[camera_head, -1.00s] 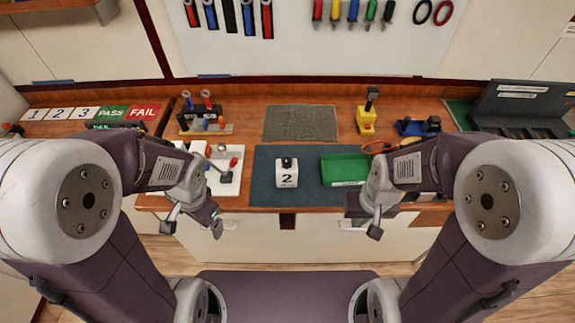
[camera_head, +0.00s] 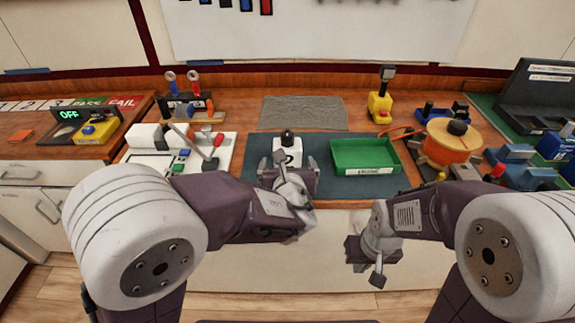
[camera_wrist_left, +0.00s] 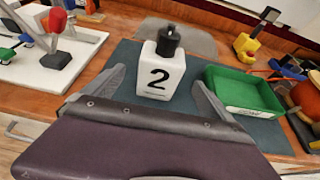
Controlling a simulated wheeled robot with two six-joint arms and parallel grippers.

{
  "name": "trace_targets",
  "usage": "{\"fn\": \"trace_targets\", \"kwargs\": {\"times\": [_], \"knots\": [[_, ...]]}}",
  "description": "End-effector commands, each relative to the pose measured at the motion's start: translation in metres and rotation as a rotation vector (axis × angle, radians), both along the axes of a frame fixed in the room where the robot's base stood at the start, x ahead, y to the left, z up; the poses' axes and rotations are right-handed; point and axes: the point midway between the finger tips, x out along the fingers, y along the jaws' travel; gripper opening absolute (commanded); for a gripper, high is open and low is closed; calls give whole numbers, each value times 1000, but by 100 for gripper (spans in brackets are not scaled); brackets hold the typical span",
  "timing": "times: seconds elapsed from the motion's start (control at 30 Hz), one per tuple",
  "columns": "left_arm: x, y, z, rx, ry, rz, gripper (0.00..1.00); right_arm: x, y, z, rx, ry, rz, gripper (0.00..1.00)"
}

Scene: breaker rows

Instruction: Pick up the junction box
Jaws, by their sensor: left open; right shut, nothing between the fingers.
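The white box marked 2 with a black knob on top, which I take to be the junction box (camera_head: 290,147), stands upright on the dark mat (camera_head: 330,146). It also shows in the left wrist view (camera_wrist_left: 160,78). My left gripper (camera_head: 288,167) is open at the near side of the box, with one finger toward each side of it. In the left wrist view the fingers flank the box's lower part; I cannot tell whether they touch it. My right gripper (camera_head: 351,248) is shut and empty, low in front of the bench edge.
A green tray (camera_head: 365,155) stands just right of the box. A white panel with a red lever (camera_head: 212,147) is at left. A grey pad (camera_head: 303,112) lies behind, with a yellow device (camera_head: 380,103) beside it. An orange round device (camera_head: 450,143) stands farther right.

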Motion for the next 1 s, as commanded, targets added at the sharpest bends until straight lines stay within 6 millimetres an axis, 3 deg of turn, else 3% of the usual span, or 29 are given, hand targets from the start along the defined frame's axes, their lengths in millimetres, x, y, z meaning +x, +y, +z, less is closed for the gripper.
{"fn": "trace_targets", "kwargs": {"times": [0.2,0.37,0.63,0.9,1.0], "knots": [[29,2,-13,0,2,4,96,0,0,-2,0,0,0,0],[34,2,-15,1,2,3,96,0,0,-2,0,0,0,0],[74,1,-36,0,3,5,96,0,0,-3,0,0,0,0],[78,0,-38,-1,1,4,96,0,0,-3,0,0,0,0],[78,0,-38,-1,1,4,69,0,0,-3,0,0,0,0]]}}
